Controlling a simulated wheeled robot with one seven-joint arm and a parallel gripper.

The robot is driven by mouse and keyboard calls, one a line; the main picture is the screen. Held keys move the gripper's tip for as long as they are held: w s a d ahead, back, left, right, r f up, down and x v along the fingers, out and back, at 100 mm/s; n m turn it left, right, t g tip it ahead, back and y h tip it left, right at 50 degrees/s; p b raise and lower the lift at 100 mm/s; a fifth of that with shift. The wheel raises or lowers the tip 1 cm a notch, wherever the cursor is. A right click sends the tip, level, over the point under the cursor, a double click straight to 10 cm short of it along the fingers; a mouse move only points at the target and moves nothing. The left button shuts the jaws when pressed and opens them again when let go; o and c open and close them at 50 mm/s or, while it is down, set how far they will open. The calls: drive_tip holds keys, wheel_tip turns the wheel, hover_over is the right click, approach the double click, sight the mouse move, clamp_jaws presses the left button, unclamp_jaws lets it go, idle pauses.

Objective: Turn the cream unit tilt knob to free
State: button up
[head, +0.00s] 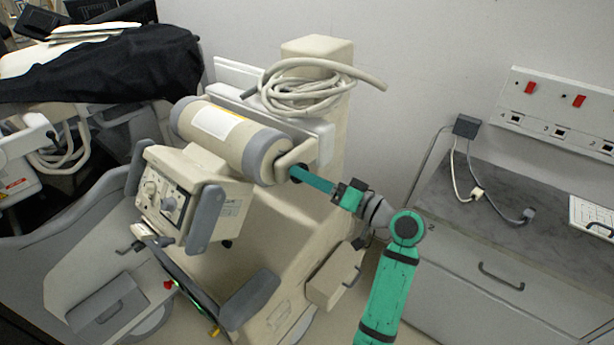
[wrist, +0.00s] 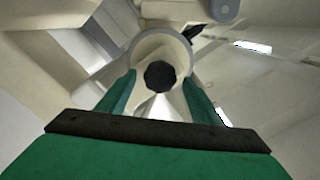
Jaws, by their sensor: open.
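The cream unit (head: 268,215) stands in the middle of the head view, with a cream cylinder (head: 215,128) with grey end bands across its top. A dark, faceted knob (wrist: 160,75) shows in the wrist view, in front of a round cream end. I take it to be the tilt knob, but I cannot read any setting on it. My gripper (head: 294,173) is at the right end of the cylinder in the head view. Its green fingers are open, one on each side of the knob in the wrist view. I cannot tell whether they touch it.
A cream handle (head: 297,153) curves close above my gripper. A coiled cream hose (head: 310,88) lies on top of the unit. A grey cabinet (head: 500,285) stands at the right, below a wall socket panel (head: 555,110). A black cover (head: 120,65) drapes equipment at the left.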

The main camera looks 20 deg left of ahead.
drive_tip(key=shift+w+a, duration=0.2)
drive_tip(key=shift+a, duration=0.35)
drive_tip(key=c, duration=1.1)
drive_tip(key=shift+n, duration=0.3)
drive_tip(key=shift+s+n, duration=0.1)
drive_tip(key=shift+n, duration=8.5)
